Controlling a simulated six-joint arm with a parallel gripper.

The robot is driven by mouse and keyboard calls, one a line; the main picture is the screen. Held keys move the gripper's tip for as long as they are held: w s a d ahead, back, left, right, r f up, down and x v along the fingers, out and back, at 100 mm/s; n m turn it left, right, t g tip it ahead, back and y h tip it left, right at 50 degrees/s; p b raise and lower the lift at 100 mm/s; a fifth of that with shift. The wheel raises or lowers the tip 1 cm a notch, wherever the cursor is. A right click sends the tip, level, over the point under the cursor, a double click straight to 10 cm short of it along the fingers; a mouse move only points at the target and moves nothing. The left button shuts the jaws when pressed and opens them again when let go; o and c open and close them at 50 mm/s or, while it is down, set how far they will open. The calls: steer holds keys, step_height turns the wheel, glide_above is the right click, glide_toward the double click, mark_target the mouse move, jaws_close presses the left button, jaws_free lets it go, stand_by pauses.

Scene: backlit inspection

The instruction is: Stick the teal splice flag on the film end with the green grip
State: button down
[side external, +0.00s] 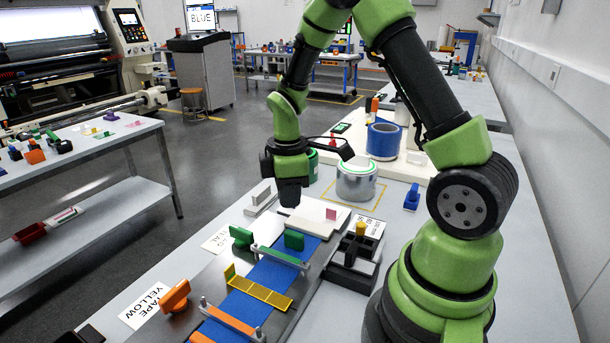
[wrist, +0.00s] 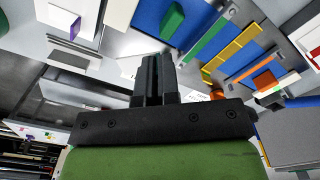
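A blue film strip (side external: 245,305) runs along the light table. A green grip (side external: 293,240) stands on its far end, just beyond the green bar (side external: 280,256); a green block also shows on blue film in the wrist view (wrist: 172,20). A second green block (side external: 242,237) stands left of the film. I cannot make out a teal flag in either view. My gripper (side external: 291,204) points down above the area beyond the film's far end.
A yellow ladder-like strip (side external: 262,291) and an orange bar (side external: 228,318) cross the film. A black tray (side external: 350,273) is right of the film.

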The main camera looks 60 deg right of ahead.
steer(key=s+a+n, duration=0.6)
steer(key=a+n, duration=0.3)
steer(key=n, duration=0.1)
steer(key=shift+s+a+f, duration=0.2)
steer(key=shift+a+f, duration=0.1)
steer(key=shift+a, duration=0.05)
steer(key=shift+f, duration=0.1)
glide_above(295, 289)
steer(key=shift+f, duration=2.8)
steer(key=shift+f, duration=0.15)
steer(key=shift+f, duration=1)
